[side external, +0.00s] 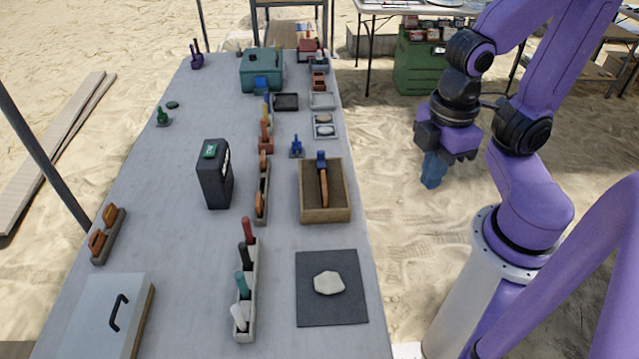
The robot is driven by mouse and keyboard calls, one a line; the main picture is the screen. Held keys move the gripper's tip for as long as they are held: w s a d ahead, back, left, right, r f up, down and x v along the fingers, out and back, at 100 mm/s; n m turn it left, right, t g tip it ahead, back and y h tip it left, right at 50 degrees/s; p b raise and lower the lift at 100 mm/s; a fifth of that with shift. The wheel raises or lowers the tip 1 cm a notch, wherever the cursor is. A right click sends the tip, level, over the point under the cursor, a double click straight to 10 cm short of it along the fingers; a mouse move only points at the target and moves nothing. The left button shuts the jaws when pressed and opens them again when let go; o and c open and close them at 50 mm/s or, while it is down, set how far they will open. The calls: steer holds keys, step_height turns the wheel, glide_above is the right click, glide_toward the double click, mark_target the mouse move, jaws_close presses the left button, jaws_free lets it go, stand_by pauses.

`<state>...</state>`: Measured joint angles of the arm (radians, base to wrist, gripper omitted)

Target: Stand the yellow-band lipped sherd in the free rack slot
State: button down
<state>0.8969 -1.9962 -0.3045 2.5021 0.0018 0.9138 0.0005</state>
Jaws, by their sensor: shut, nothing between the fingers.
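My gripper (432,172) hangs over the sand to the right of the table, its blue fingers shut and empty, pointing down, clear of everything on the table. I cannot single out the yellow-band lipped sherd; no yellow band is clear at this size. A narrow rack (257,217) in the middle of the table holds orange-brown pieces. Another rack (101,256) at the left edge holds two orange-brown pieces. A pale piece (329,284) lies flat on a dark mat (345,315) near the front right. I cannot tell which slot is free.
A wooden tray (347,190) holds a blue-handled tool (322,178). A black box (214,180) stands left of the middle rack. A holder (251,310) with several coloured handles stands in front. A handled case (105,310) lies front left. A teal box (262,68) is at the back.

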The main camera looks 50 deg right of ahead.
stand_by(0.4)
steer(key=c, duration=1.1)
jaws_free()
